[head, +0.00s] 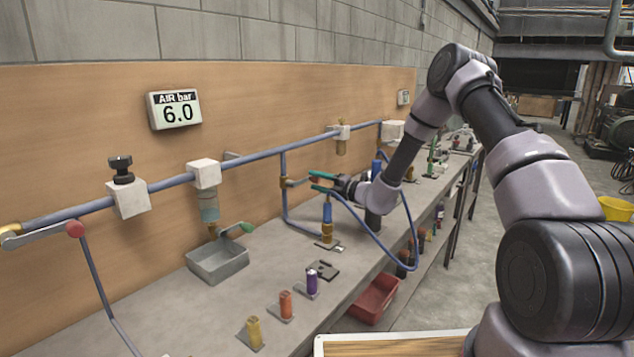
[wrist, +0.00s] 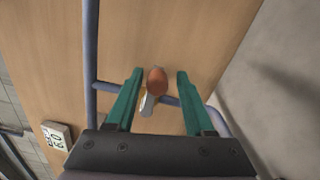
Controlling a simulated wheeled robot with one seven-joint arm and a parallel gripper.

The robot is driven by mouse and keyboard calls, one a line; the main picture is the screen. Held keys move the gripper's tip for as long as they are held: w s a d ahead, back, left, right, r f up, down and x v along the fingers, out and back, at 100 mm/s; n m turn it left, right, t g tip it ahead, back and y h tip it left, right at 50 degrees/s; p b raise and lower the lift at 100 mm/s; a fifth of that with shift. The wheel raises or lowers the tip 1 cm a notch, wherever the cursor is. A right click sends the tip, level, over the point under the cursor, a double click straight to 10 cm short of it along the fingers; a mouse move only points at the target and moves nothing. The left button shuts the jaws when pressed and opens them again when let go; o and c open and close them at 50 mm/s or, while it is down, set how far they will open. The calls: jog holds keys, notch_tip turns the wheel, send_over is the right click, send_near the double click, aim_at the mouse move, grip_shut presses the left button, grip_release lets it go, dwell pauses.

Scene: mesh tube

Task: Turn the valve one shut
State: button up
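My gripper (head: 312,181) has teal fingers and is in front of the wooden panel, near a brass valve fitting (head: 284,182) on the vertical blue pipe. In the wrist view my gripper (wrist: 160,73) is open. An orange-brown knob (wrist: 157,80) with a pale metal lever shows between the two fingers, with a gap on each side. In the head view this knob is not clearly seen. No label shows which valve is valve one. Another valve lever with a red knob (head: 75,229) is at the far left.
The AIR bar gauge (head: 175,110) reads 6.0. A blue main pipe (head: 260,154) runs along the panel, and a blue hose (head: 385,246) loops below my gripper. A grey tray (head: 218,262), small coloured cylinders and a green handle (head: 247,228) are on or over the bench.

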jog(key=shift+r, duration=0.15)
notch_tip(320, 180, up, 10)
jog(key=shift+f, duration=0.1)
dwell(0.5)
